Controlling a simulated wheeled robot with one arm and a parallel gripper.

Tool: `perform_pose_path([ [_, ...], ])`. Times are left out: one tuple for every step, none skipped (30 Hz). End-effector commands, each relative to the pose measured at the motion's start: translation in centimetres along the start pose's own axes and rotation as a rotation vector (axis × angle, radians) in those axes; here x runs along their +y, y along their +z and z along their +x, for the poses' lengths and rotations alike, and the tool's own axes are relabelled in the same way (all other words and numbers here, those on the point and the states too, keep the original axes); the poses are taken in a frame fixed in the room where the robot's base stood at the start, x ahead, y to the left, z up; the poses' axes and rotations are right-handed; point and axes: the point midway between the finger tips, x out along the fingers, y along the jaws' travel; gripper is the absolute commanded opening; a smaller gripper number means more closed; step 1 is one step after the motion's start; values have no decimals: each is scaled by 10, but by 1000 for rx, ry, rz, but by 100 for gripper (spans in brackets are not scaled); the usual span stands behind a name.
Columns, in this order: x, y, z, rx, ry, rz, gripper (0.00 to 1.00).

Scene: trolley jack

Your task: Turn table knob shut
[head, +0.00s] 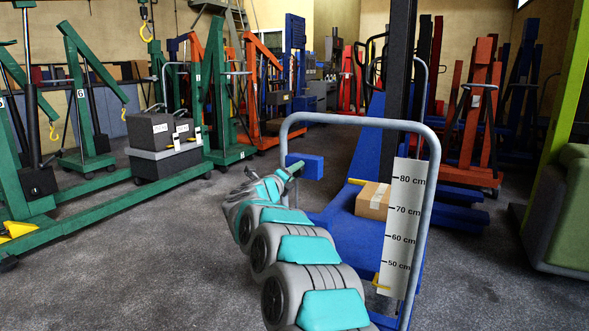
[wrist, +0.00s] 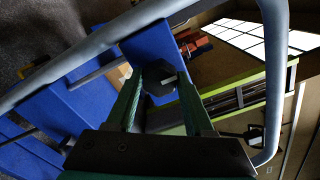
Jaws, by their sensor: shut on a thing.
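The blue trolley jack stands in the head view with its grey tube handle (head: 431,190). A small blue box (head: 308,166) sits by the left side of that handle. In the wrist view a dark faceted knob (wrist: 158,82) is in front of a blue part (wrist: 150,48). My gripper (wrist: 160,88) has its two green fingers on either side of the knob and is shut on it. In the head view my gripper (head: 291,170) reaches the left side of the blue box; the knob is hidden there.
A white height scale (head: 402,225) hangs at the jack's mast, with a yellow pointer (head: 381,284) below the 50 cm mark. A cardboard box (head: 373,201) rests on the jack. Green cranes (head: 215,90) stand left, and a green seat (head: 565,215) right.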

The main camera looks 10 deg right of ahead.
Motion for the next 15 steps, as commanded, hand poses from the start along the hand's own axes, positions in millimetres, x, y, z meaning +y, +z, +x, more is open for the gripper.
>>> perform_pose_path([
  [0,2,-1,-2,1,-12,0],
  [0,2,-1,-3,1,-17,0],
  [0,2,-1,-3,1,-24,0],
  [0,2,-1,-3,1,-28,0],
  [0,1,-1,-3,1,-31,0],
  [0,1,-1,-3,1,-34,0],
  [0,1,-1,-3,1,-35,0],
  [0,1,-1,-3,0,-36,0],
  [0,1,-1,-3,0,-37,0],
  [1,1,-1,-3,0,-37,0],
  [1,1,-1,-3,0,-37,0],
  [1,1,-1,-3,0,-37,0],
  [1,1,-1,-3,0,-37,0],
  [1,1,-1,-3,0,-37,0],
  [1,1,-1,-3,0,-37,0],
])
